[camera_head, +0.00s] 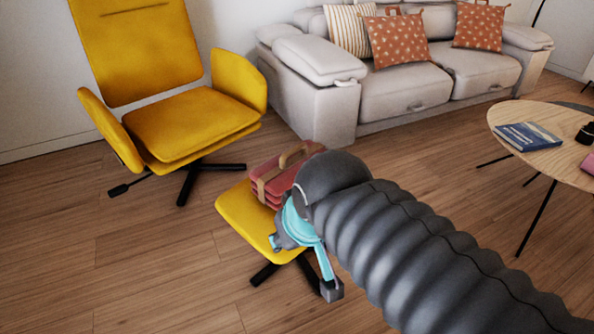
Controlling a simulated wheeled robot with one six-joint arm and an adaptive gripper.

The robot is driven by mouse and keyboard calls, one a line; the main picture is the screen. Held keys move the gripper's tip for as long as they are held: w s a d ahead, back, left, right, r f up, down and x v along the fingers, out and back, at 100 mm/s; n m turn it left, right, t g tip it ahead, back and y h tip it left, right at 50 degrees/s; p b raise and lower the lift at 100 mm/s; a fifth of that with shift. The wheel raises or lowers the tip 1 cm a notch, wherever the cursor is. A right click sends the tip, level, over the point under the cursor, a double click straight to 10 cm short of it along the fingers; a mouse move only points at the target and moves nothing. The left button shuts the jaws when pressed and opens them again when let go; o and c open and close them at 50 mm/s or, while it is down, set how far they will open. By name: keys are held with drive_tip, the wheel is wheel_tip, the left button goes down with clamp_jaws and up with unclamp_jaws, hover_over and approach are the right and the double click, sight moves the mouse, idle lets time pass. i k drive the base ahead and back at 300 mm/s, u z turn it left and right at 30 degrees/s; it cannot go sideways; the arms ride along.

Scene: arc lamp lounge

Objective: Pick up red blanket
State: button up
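The red blanket (272,182) is a folded, layered bundle with a tan strap and a tan handle on top. It lies on the yellow footstool (238,217). My dark arm covers its right side in the head view. My gripper (305,255), with teal parts and a grey tip, shows at the end of the arm, in front of the footstool's right side. Its second fingertip is not clearly seen, so I cannot tell how wide it is or whether it touches the footstool. The blanket's visible part is clear of the gripper.
A yellow armchair (185,122) stands behind the footstool at left. A light grey sofa (400,93) with cushions stands at the back. A round wooden table (540,112) with a blue book (528,136) is at right. Wooden floor is free at left.

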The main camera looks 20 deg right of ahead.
sight(270, 179)
drive_tip(key=u, duration=1.2)
drive_tip(key=i, duration=2.9)
drive_tip(key=z, duration=3.15)
